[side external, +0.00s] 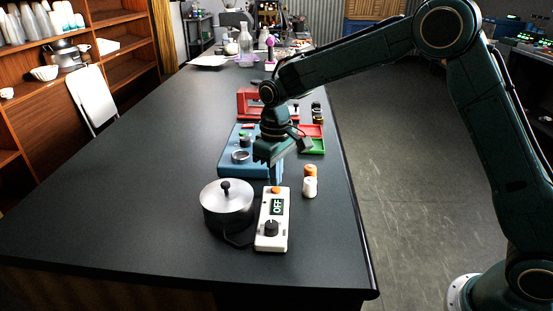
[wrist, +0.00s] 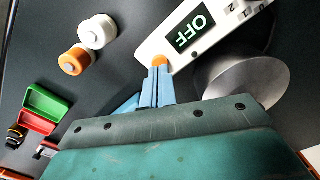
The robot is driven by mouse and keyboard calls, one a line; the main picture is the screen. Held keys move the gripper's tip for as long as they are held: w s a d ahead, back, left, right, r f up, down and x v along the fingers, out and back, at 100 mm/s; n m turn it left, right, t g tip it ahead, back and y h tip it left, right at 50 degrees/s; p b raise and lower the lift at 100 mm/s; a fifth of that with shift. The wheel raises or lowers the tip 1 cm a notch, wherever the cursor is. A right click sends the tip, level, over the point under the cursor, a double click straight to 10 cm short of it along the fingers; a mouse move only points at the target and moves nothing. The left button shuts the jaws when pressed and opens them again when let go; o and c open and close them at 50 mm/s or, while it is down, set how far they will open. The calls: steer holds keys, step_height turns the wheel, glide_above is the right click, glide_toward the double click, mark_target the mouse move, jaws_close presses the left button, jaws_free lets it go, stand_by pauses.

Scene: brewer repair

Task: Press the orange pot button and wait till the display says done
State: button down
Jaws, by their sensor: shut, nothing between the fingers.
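The white control box (side external: 272,232) lies on the dark table with a black knob, a display reading OFF (side external: 277,206) and an orange button (side external: 276,190) at its far end. The display also reads OFF in the wrist view (wrist: 190,33). My gripper (side external: 276,178) is above the button end of the box, fingers pointing down. In the wrist view its blue fingers (wrist: 158,72) are shut, empty, and their tips overlap the orange button (wrist: 159,61). I cannot tell whether they touch it. The lidded metal pot (side external: 227,205) stands left of the box.
An orange-topped canister (side external: 310,171) and a white canister (side external: 309,188) stand right of the box. A blue machine (side external: 236,160), a red machine (side external: 250,103) and red and green trays (side external: 314,146) are farther back. The table is clear at the left.

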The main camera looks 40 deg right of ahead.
steer(key=shift+f, duration=0.85)
stand_by(0.5)
steer(key=shift+r, duration=2.2)
steer(key=shift+r, duration=0.15)
steer(key=shift+r, duration=2.85)
stand_by(1.4)
